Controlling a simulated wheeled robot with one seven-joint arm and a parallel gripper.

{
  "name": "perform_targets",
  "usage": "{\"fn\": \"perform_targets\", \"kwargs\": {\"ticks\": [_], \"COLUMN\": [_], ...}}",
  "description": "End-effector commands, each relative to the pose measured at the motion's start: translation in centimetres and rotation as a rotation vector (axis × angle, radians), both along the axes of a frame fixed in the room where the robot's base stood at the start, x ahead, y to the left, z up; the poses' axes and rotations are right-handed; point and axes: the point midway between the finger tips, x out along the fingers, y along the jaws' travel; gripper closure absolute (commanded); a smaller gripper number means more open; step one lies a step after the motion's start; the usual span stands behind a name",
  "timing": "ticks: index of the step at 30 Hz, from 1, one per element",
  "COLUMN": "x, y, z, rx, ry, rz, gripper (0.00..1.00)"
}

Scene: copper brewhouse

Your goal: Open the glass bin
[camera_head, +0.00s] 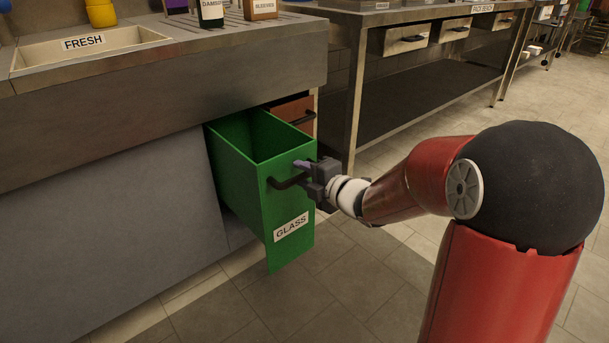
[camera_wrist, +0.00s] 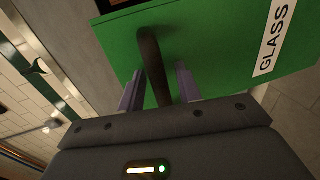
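The green glass bin (camera_head: 290,210) is a drawer-like bin with a "GLASS" label. It stands pulled well out from under the counter, its open top showing an inside with no contents visible. Its dark bar handle (camera_head: 287,182) is on the front face and also shows in the wrist view (camera_wrist: 153,65). My gripper (camera_head: 305,172) is at the handle. In the wrist view its two fingers (camera_wrist: 158,88) stand apart on either side of the bar, with a green gap showing between the bar and the right finger.
A steel counter (camera_head: 200,85) with a tray labelled "FRESH" (camera_head: 85,45) overhangs the bin. A reddish-brown drawer front (camera_head: 293,108) with a dark handle sits behind it. A pack bench (camera_head: 420,20) with small drawers stands at the back. The tiled floor (camera_head: 350,290) in front is clear.

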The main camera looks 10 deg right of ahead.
Motion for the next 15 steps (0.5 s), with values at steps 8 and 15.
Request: {"fn": "perform_targets", "kwargs": {"ticks": [8, 15], "x": [-0.8, -4.2], "y": [-0.7, -2.9], "z": [0.3, 1.2], "rx": [-0.002, -0.002], "ry": [0.0, -0.002], "rz": [-0.003, -0.003], "gripper": [0.66, 0.66]}}
